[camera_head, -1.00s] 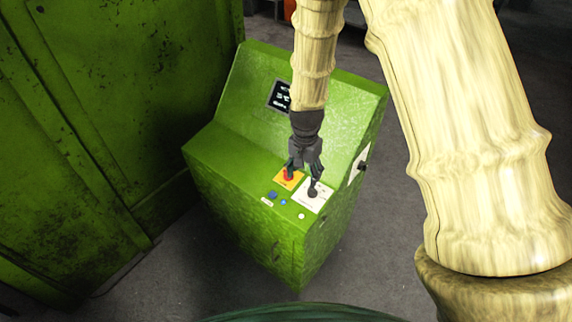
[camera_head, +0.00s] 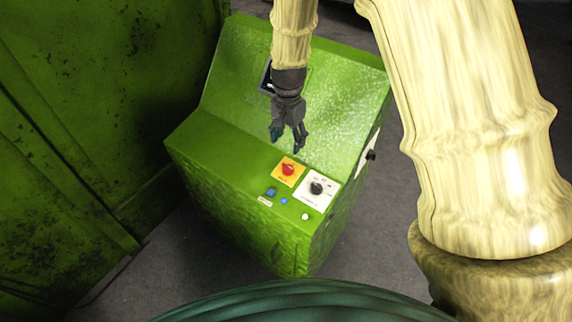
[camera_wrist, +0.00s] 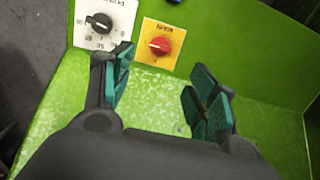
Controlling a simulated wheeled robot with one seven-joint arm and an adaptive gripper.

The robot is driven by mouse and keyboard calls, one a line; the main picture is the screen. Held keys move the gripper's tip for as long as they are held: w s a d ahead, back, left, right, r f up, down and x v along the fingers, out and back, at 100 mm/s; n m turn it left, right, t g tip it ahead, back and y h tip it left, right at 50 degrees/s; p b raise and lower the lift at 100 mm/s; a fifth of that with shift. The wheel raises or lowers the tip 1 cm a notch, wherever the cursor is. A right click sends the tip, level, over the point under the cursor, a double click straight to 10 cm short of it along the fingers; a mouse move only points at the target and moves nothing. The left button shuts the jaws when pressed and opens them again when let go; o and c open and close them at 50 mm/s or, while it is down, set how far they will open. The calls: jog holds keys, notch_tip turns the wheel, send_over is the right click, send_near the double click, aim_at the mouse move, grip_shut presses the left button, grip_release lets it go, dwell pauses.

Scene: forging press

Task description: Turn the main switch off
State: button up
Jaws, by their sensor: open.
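A green control console (camera_head: 222,150) stands in the middle of the head view. On its sloping top are a red rotary knob (camera_head: 288,170) on a yellow plate and a black rotary knob (camera_head: 316,188) on a white plate. A black switch (camera_head: 371,154) sits on its right side. Which one is the main switch I cannot read. My gripper (camera_head: 288,140) is open and empty, behind and apart from the red knob. In the wrist view, the red knob (camera_wrist: 159,45) lies beyond my open fingers (camera_wrist: 160,80), and the black knob (camera_wrist: 100,22) lies up and left.
Blue buttons (camera_head: 271,192) and a pale button (camera_head: 305,216) sit near the console's front edge. A small dark display (camera_head: 266,78) on the raised back panel is partly hidden by my arm. A large green machine wall (camera_head: 90,120) stands close on the left. Grey floor surrounds the console.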

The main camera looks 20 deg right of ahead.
aim_at(288, 165)
jog(key=shift+f+p, duration=1.2)
jog(key=shift+f, duration=4.45)
jog(key=c, duration=1)
